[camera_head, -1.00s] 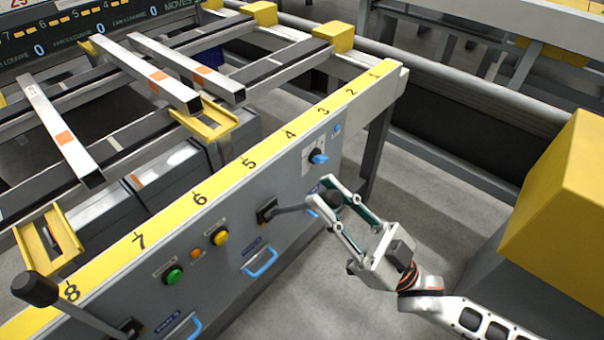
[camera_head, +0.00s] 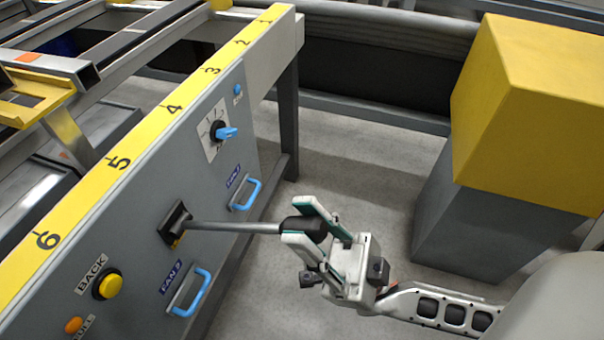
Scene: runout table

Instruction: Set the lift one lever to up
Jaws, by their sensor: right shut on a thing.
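Any label for this lever is hidden or not readable. My left gripper is out of view.
The panel (camera_head: 120,230) also carries a yellow button (camera_head: 109,286), a blue rotary switch (camera_head: 224,133) and blue handles (camera_head: 247,194). A yellow-topped grey block (camera_head: 530,110) stands at the right.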

